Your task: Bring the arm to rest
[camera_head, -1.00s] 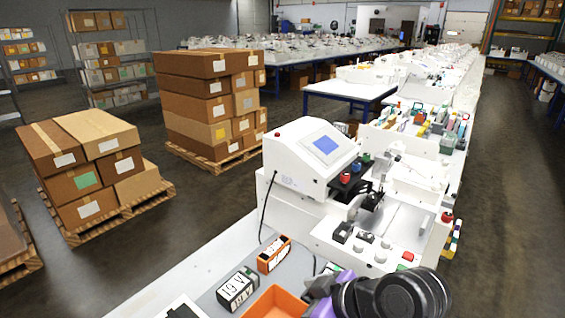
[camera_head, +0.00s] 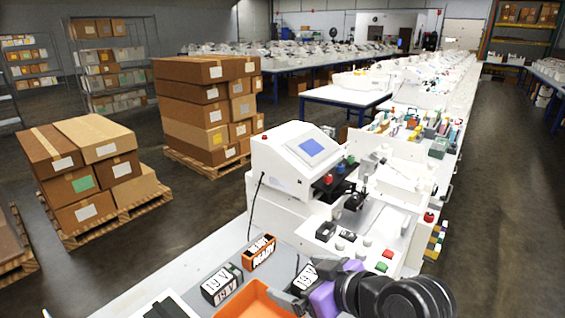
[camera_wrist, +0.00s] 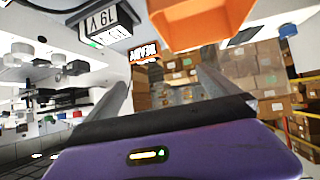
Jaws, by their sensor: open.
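My gripper (camera_wrist: 163,88) shows in the wrist view with its two grey fingers spread and nothing between them. Its purple body also shows low in the head view (camera_head: 325,298), at the near edge of the bench, with my dark arm to its right. Its fingertips are hard to make out there. An orange bin (camera_head: 258,303) lies just left of the gripper; it also shows in the wrist view (camera_wrist: 200,22). A dark block marked 19 V (camera_head: 304,276) stands close to the gripper and is partly hidden by it.
A white machine with a blue screen (camera_head: 309,147) stands on the bench behind the gripper. Another 19 V block (camera_head: 222,286) and an orange block marked READY (camera_head: 259,252) stand left. Stacked cartons (camera_head: 88,172) stand on pallets. The right aisle (camera_head: 505,230) is clear.

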